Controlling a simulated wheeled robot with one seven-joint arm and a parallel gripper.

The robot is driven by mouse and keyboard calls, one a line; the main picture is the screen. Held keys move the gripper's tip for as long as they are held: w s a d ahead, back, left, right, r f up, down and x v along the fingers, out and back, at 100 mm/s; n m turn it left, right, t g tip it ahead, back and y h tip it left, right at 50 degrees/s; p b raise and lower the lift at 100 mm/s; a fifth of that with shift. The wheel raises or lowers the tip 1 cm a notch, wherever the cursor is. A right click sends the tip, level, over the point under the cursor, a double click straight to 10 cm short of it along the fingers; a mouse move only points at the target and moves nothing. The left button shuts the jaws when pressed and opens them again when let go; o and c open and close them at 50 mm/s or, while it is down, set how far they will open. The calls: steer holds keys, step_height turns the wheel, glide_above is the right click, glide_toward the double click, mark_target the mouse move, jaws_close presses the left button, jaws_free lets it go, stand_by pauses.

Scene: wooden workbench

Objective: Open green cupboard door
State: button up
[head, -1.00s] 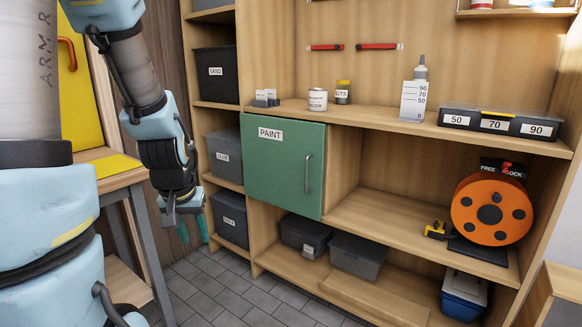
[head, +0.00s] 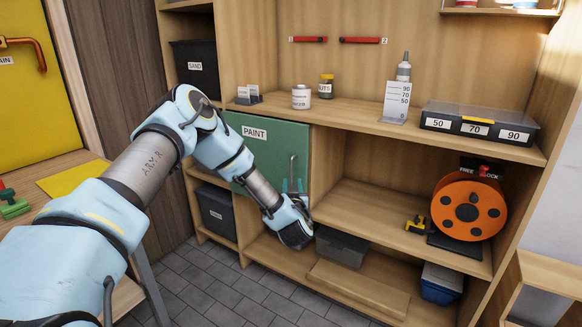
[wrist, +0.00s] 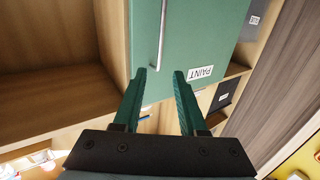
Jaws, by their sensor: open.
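The green cupboard door (head: 268,142) with a PAINT label is shut, flush in the wooden bench front. Its upright silver handle (head: 292,170) is near the door's right edge. My arm crosses the lower left part of the door. My gripper (head: 293,187) is in front of the door at the handle's lower end, with its teal fingers apart. In the wrist view, the gripper (wrist: 162,85) is open and empty, pointing at the green door (wrist: 205,38). The handle (wrist: 162,35) lies ahead of the fingertips, roughly in line with the gap. I see no contact.
An open shelf with an orange reel (head: 468,208) is right of the door. Tiled floor in front is clear.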

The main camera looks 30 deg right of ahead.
mark_target(291, 168)
steer(key=p+x, duration=0.1)
steer(key=x, duration=0.9)
steer(key=shift+w+d, duration=0.2)
steer(key=shift+w, duration=0.1)
steer(key=shift+c, duration=0.3)
jaws_close()
stand_by(0.8)
